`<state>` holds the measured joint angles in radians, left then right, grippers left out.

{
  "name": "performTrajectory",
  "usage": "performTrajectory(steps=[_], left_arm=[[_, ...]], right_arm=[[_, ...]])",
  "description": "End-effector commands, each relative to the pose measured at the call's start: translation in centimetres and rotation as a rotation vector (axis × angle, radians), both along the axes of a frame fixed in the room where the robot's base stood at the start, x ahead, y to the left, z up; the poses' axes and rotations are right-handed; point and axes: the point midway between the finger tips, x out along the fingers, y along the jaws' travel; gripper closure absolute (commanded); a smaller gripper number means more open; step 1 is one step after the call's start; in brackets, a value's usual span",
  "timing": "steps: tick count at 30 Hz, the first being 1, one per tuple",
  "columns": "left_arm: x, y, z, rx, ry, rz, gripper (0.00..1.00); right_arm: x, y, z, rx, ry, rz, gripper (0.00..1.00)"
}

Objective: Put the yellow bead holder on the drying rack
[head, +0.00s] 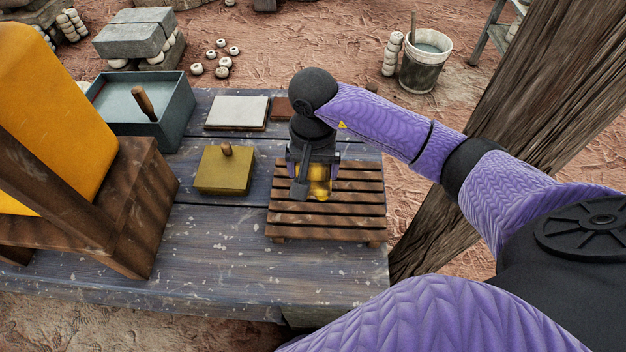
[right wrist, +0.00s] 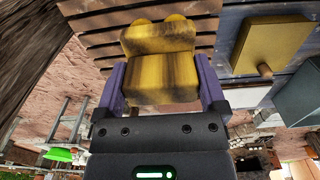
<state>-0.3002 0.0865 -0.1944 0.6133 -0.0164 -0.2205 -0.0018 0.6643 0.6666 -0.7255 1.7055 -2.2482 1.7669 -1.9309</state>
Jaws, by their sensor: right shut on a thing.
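The yellow bead holder (right wrist: 160,62) is a streaked yellow block with rounded knobs at its far end. In the right wrist view it sits between the two purple fingers of my right gripper (right wrist: 160,85), which is shut on it. In the head view the right gripper (head: 316,178) points down over the drying rack (head: 350,212), with the yellow holder (head: 319,188) partly hidden below it. The rack is a low slatted wooden stand at the right of the table. I cannot tell whether the holder touches the slats. My left gripper is not in view.
A yellow-olive block with a wooden knob (head: 222,172) lies left of the rack. A pale slab (head: 237,112) and a grey-blue basin (head: 172,125) stand behind. A wooden frame with an orange panel (head: 50,110) fills the left; a thick post (head: 510,130) stands at right.

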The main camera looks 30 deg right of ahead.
Motion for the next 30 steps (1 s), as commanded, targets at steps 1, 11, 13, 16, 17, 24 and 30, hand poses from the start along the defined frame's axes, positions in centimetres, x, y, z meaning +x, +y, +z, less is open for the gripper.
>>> performTrajectory(steps=[1,11,13,16,17,24,30], left_arm=[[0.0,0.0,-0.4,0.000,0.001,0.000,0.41],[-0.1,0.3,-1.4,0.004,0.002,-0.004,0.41],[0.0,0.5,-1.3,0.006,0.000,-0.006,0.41],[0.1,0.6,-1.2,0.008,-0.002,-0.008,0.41],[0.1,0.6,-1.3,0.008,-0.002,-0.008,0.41],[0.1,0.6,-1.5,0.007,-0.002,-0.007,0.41],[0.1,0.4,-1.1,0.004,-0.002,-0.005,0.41]], right_arm=[[-0.1,0.0,-1.3,0.001,0.003,-0.002,1.00],[0.0,0.1,-6.6,0.001,0.001,0.001,1.00],[0.0,0.0,-6.5,0.000,-0.001,0.003,1.00],[0.0,0.0,-6.4,0.000,-0.002,0.003,1.00],[0.0,0.0,-6.4,0.000,-0.002,0.003,1.00],[0.0,0.0,-6.7,-0.001,-0.002,0.003,0.00],[0.0,0.0,-6.3,0.000,-0.001,0.003,0.00]])
